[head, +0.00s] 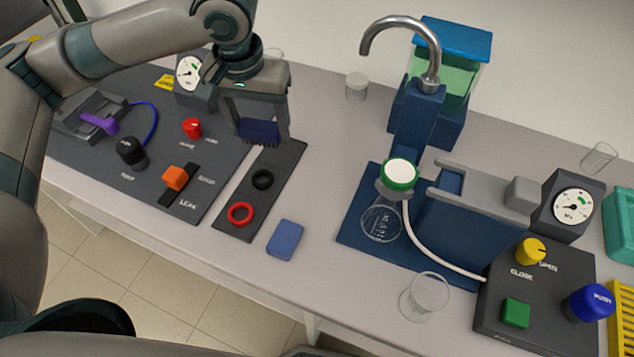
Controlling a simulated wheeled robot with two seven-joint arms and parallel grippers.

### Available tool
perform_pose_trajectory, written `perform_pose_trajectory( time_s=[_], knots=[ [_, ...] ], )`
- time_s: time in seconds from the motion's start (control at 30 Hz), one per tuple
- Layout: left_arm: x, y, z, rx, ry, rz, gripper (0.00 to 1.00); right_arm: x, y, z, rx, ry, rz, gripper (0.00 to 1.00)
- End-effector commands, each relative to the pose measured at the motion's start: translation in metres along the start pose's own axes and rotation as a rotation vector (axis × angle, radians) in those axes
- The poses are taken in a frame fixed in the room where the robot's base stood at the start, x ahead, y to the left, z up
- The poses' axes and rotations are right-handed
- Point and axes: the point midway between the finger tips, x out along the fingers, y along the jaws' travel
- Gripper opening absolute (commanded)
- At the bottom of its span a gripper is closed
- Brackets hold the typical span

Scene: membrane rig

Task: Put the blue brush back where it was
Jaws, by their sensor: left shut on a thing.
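My left gripper (260,122) reaches in from the upper left and points down over the far end of a narrow dark tray (285,168). It is shut on a dark blue thing, which I take for the blue brush (259,131). Only part of the brush shows between the fingers, and I cannot tell whether it touches the tray. My right gripper is not in view.
A blue block (285,239) lies on the table (325,215) right of the tray. A dark control panel (215,196) stands left of it. A blue rig with flask (381,222) and tap (400,22) stands right. An empty beaker (426,296) stands near the front edge.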

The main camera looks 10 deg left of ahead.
Motion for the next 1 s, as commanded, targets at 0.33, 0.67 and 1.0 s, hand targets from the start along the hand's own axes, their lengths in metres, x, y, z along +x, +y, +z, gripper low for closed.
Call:
perform_pose_trajectory(
  time_s=[0.33,0.67,1.0],
  knots=[
    [0.002,0.007,-0.002,0.116,-0.001,0.016,0.42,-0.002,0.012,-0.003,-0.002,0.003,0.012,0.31],
    [0.012,0.031,-0.007,0.540,-0.001,0.068,0.42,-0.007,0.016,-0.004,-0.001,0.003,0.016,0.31],
    [0.025,0.061,-0.010,1.065,0.001,0.134,0.42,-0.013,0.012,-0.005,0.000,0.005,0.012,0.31]
  ],
)
